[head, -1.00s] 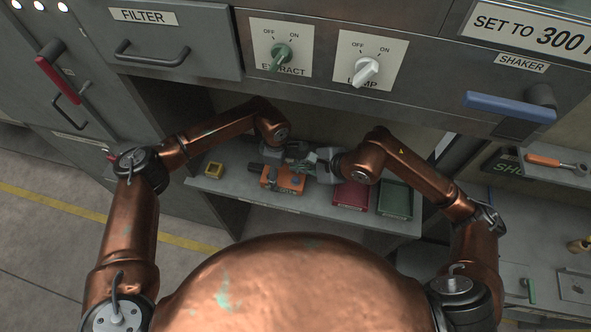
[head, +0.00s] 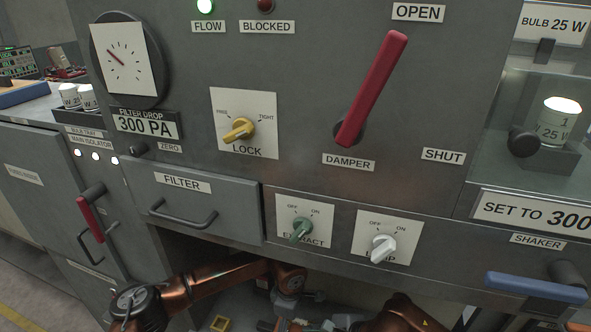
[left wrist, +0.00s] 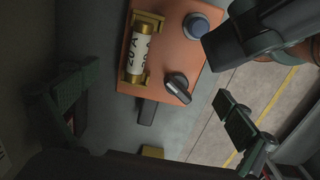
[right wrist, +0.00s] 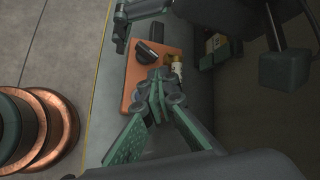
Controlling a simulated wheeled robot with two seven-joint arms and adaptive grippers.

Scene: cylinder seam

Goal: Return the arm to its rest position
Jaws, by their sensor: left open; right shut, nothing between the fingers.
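In the left wrist view my left gripper (left wrist: 155,118) is open, its two dark green fingers wide apart with nothing between them. An orange block (left wrist: 178,55) lies beyond the fingers on a grey shelf. It carries a fuse marked 20 A (left wrist: 141,50), a blue button (left wrist: 196,25) and a black knob (left wrist: 177,88). In the right wrist view my right gripper (right wrist: 158,88) is shut and empty, its fingertips in front of the same orange block (right wrist: 131,92). Whether they touch it I cannot tell. In the head view both grippers are mostly cut off at the bottom.
A grey cabinet front stands over the arms, with a filter drawer (head: 205,208), a red damper lever (head: 372,85), a green extract knob (head: 301,230), a white knob (head: 383,247) and a blue shaker handle (head: 535,288).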

